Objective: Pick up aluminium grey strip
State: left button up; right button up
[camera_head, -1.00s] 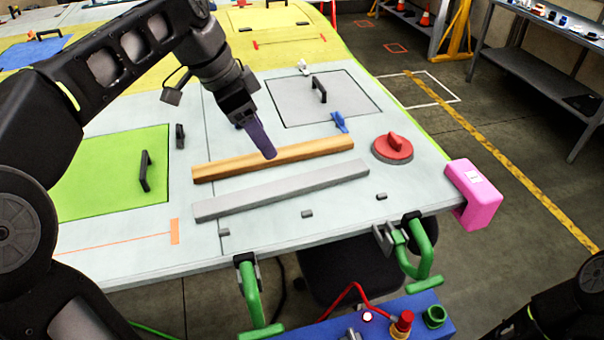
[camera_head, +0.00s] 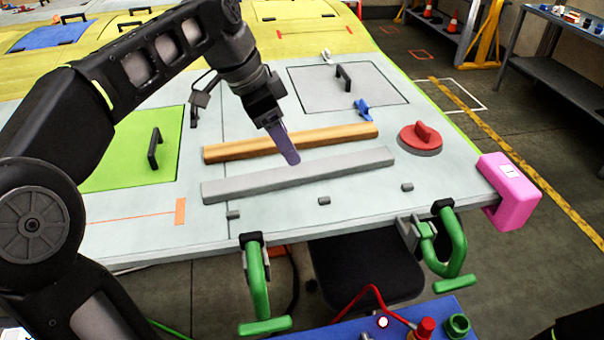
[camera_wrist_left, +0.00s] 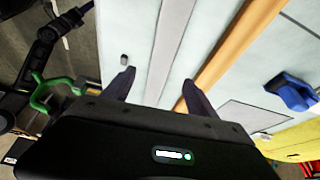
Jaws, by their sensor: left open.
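The aluminium grey strip (camera_head: 300,175) lies flat on the pale wing panel, in front of and roughly parallel to a wooden strip (camera_head: 320,139). My left gripper (camera_head: 291,158) points down at the grey strip's far edge, near its middle. In the left wrist view the grey strip (camera_wrist_left: 171,40) runs between the two open fingers (camera_wrist_left: 156,85), with nothing held. The wooden strip (camera_wrist_left: 238,38) passes to the right there. Whether the fingers touch the panel, I cannot tell. My right gripper is out of view.
A red knob (camera_head: 420,138), a blue clamp (camera_head: 363,109) and a pink block (camera_head: 509,190) are on the right side. Green clamps (camera_head: 257,285) grip the front edge. Small grey blocks (camera_head: 324,201) sit before the strip. A green panel with a handle (camera_head: 154,148) lies left.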

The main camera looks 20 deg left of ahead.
aim_at(302, 169)
pick_arm(q)
jog(key=shift+x, duration=1.3)
jog(key=shift+p+x, duration=0.55)
jog(key=shift+x, duration=2.05)
grip_shut()
